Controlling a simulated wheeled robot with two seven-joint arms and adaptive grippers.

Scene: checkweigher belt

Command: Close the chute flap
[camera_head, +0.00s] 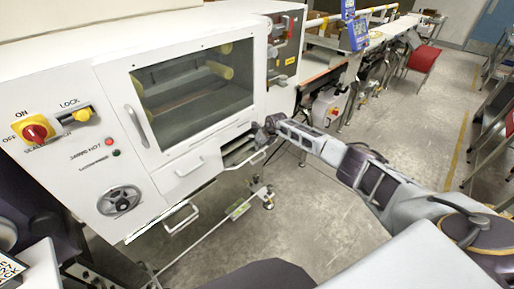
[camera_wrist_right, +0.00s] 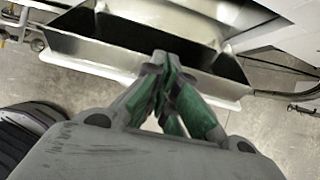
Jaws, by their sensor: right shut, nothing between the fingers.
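My right gripper (camera_head: 264,133) is at the lower right corner of the white machine, beside a dark open chute mouth (camera_head: 238,153) with a pale lip. In the right wrist view my right gripper (camera_wrist_right: 167,68) is shut and empty, its fingertips over the near edge of an open metal trough (camera_wrist_right: 105,48). Whether they touch it I cannot tell. I cannot tell for certain which part is the chute flap. My left gripper is not in view.
The machine has a windowed door (camera_head: 192,88), a red and yellow switch (camera_head: 34,132) and a handwheel (camera_head: 120,201). A conveyor (camera_head: 322,62) runs off behind. A red chair (camera_head: 423,58) stands farther back. The floor (camera_head: 325,215) in front is mostly clear.

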